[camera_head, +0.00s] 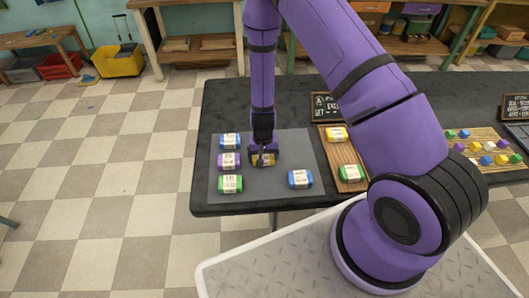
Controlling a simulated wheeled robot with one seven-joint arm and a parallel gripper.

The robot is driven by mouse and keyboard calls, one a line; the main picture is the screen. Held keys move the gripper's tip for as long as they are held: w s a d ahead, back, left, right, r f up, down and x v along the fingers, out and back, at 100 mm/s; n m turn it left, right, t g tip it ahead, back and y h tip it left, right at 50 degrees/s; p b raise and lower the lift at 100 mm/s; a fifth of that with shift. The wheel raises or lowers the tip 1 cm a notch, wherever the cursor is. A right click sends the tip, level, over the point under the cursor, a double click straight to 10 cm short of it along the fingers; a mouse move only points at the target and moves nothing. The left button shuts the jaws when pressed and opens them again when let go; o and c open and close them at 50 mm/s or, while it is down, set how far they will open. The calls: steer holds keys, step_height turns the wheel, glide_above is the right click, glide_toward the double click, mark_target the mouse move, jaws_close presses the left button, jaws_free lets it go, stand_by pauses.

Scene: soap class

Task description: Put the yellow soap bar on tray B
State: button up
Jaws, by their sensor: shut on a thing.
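My gripper (263,154) points down over the grey mat (263,193) on the black table. It is shut on a yellow soap bar (270,160) with a pale label, at or just above the mat; I cannot tell if it touches. My fingers cover part of this bar. Another yellow soap bar (336,134) lies on a wooden tray (336,157) right of the mat, with a green bar (351,173). A dark sign (324,107) starting with "A" stands behind that tray. I see no tray clearly marked B; my arm hides the middle of the table.
On the mat, blue (229,141), purple (229,161) and green (230,184) bars stand left of my gripper, close by. Another blue bar (300,179) lies front right. At far right, a wooden board (480,137) holds small coloured cubes, with a dark sign (515,107) behind.

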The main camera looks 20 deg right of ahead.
steer(key=shift+f, duration=0.25)
steer(key=o, duration=0.8)
steer(key=s+d+r+n+t+y, duration=0.1)
steer(key=s+r, duration=0.1)
steer(key=r, duration=1.8)
steer(key=s+d+r+n+t+y, duration=0.1)
steer(key=s+r+t, duration=0.15)
steer(key=r, duration=1.65)
steer(key=s+d+r, duration=0.1)
steer(key=s+r, duration=0.4)
steer(key=s, duration=0.1)
steer(key=s+d+r+n+t+h, duration=0.1)
steer(key=s+d+r, duration=0.1)
steer(key=s+r, duration=0.3)
steer(key=s+d+r+h, duration=0.1)
steer(key=s+r, duration=0.4)
steer(key=s, duration=0.4)
steer(key=shift+d+r+n+t, duration=0.2)
steer(key=shift+n+t, duration=0.1)
steer(key=shift+t, duration=0.05)
